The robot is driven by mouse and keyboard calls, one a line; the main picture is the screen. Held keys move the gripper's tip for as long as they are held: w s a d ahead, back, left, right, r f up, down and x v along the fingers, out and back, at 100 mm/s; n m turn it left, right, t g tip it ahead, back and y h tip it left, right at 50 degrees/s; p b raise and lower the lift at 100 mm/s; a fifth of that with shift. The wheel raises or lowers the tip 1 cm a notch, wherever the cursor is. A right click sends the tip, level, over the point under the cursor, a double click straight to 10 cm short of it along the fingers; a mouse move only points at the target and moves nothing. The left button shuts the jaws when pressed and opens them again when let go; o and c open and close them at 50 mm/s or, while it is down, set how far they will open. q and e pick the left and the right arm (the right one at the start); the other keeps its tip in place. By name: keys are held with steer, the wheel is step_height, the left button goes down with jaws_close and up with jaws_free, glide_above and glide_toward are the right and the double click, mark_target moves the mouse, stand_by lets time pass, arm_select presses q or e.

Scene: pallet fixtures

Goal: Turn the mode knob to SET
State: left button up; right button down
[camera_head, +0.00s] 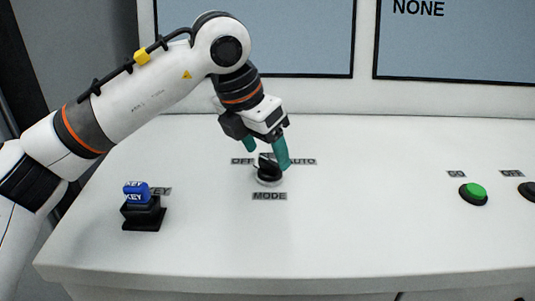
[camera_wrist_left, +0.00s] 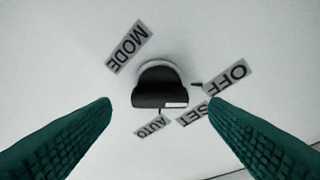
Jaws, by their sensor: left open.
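The mode knob (camera_head: 268,173) is black on a pale round base, set in the white panel behind the MODE label (camera_head: 269,196). My left gripper (camera_head: 266,155) is open above it, its teal fingers to either side. In the left wrist view the knob (camera_wrist_left: 160,85) lies between the fingers, with a gap on both sides. A white mark (camera_wrist_left: 175,105) on the knob's edge faces between the AUTO label (camera_wrist_left: 150,127) and the SET label (camera_wrist_left: 195,115); I cannot tell exactly which it points at. The OFF label (camera_wrist_left: 232,80) is near the right finger. My right gripper is out of view.
A blue KEY block (camera_head: 136,193) sits in a black holder at the panel's left. A green button (camera_head: 473,194) and a dark button (camera_head: 527,191) are at the right. A screen (camera_head: 455,40) reading NONE is behind. The panel between knob and buttons is clear.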

mark_target(269, 171)
arm_select(q)
steer(key=shift+x, duration=1.15)
steer(key=c, duration=1)
